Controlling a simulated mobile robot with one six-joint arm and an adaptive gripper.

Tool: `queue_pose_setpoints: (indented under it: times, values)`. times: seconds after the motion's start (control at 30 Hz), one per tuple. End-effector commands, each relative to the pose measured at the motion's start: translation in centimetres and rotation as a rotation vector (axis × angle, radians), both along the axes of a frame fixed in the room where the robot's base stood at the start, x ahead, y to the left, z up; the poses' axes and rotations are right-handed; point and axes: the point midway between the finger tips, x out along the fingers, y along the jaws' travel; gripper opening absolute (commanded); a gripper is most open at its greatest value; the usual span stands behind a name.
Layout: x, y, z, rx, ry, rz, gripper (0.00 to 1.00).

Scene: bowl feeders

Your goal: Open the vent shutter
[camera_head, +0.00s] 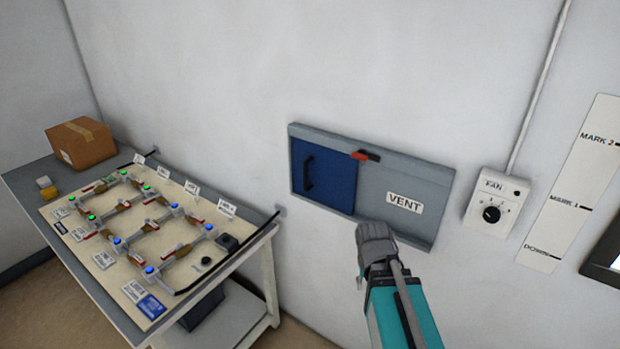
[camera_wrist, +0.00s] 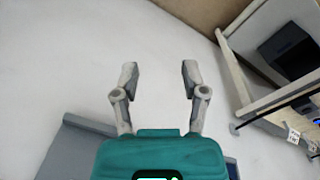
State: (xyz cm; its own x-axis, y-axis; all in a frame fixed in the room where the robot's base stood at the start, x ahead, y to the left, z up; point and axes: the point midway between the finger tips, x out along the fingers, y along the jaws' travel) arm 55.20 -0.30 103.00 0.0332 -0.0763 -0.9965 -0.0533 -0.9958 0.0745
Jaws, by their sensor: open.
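The vent shutter (camera_head: 324,176) is a blue panel at the left of a grey wall frame (camera_head: 372,135), with a dark upright handle (camera_head: 308,173) on it. A red catch (camera_head: 366,155) sits on the frame's top edge near the panel's right top corner. The grey right part of the frame carries a VENT label (camera_head: 404,203). My gripper (camera_head: 372,236) is in front of the frame's lower edge, right of and below the blue panel. In the wrist view, its fingers (camera_wrist: 160,80) are spread with nothing between them. The frame shows only partly there, at lower left.
A table (camera_head: 30,183) with a wired board (camera_head: 140,270) stands left of the vent. A cardboard box (camera_head: 80,142) is at its back. A FAN dial box (camera_head: 495,203) and a MARK scale strip (camera_head: 572,190) are on the wall at right. The wall above the vent is clear.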

Motion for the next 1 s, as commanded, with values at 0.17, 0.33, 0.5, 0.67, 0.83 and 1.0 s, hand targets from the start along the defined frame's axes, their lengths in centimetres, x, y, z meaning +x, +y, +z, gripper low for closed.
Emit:
queue_pose_setpoints:
  times: [0.17,0.33,0.5,0.67,0.83,1.0]
  values:
    - [3.6,-0.1,-0.8,-0.141,-0.097,-0.092,0.57]
    - [7.9,0.4,-0.6,-0.298,-0.265,-0.198,0.57]
    - [12.4,1.9,0.5,-0.417,-0.48,-0.279,0.57]
    - [16.5,4.5,2.2,-0.48,-0.706,-0.326,0.57]
    - [20.3,8.6,4.3,-0.492,-0.958,-0.342,0.57]
    - [23.4,14.0,6.6,-0.449,-1.205,-0.323,0.57]
